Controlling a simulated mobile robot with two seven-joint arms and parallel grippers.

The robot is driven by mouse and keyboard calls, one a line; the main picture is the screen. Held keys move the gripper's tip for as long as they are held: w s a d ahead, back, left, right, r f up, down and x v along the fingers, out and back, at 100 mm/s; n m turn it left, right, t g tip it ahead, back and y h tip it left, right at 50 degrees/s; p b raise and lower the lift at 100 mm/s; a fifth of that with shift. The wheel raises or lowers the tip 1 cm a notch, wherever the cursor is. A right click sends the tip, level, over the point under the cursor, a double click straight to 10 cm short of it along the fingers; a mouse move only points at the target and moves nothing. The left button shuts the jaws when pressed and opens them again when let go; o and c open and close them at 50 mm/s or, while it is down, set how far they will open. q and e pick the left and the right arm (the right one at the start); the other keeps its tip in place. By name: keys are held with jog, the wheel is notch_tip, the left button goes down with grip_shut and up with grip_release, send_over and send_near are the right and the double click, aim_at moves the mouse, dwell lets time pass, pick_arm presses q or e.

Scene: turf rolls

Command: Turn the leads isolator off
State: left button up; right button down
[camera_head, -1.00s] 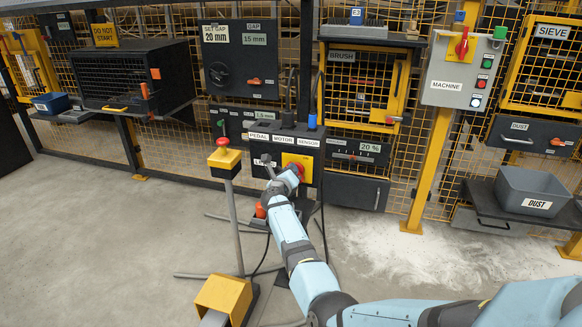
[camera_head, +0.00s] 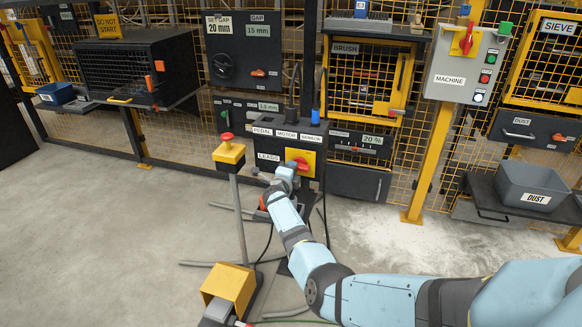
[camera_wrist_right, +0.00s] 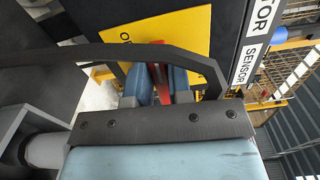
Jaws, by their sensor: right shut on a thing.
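The leads isolator is a red rotary handle (camera_head: 299,163) on a yellow plate (camera_head: 307,157). It is on the front of a dark box (camera_head: 290,142) labelled LEADS, with PEDAL, MOTOR and SENSOR labels along its top. My right gripper (camera_head: 287,171) is at the handle. In the right wrist view, the fingers of my right gripper (camera_wrist_right: 159,84) are shut on the red handle (camera_wrist_right: 160,76), against the yellow plate (camera_wrist_right: 165,35). The fingers hide much of the handle, and I cannot tell its exact angle. My left gripper is not in view.
A red stop button on a yellow box (camera_head: 228,152) stands on a post just left of the isolator. A yellow foot pedal (camera_head: 230,287) and cables lie on the floor below. A grey MACHINE panel (camera_head: 466,67) with another red switch hangs at right.

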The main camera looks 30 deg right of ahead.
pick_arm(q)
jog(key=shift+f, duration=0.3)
pick_arm(e)
jog(key=shift+d+n, duration=0.1)
jog(key=shift+n, duration=0.3)
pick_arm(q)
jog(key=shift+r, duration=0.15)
pick_arm(e)
jog(key=c, duration=1)
grip_release()
jog(key=shift+c, duration=0.2)
pick_arm(q)
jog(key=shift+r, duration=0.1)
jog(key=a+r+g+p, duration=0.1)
jog(key=p, duration=0.7)
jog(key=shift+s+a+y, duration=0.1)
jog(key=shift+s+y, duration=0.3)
pick_arm(e)
jog(key=v, duration=1.3)
jog(key=shift+s+a, duration=0.2)
jog(key=shift+a, duration=0.2)
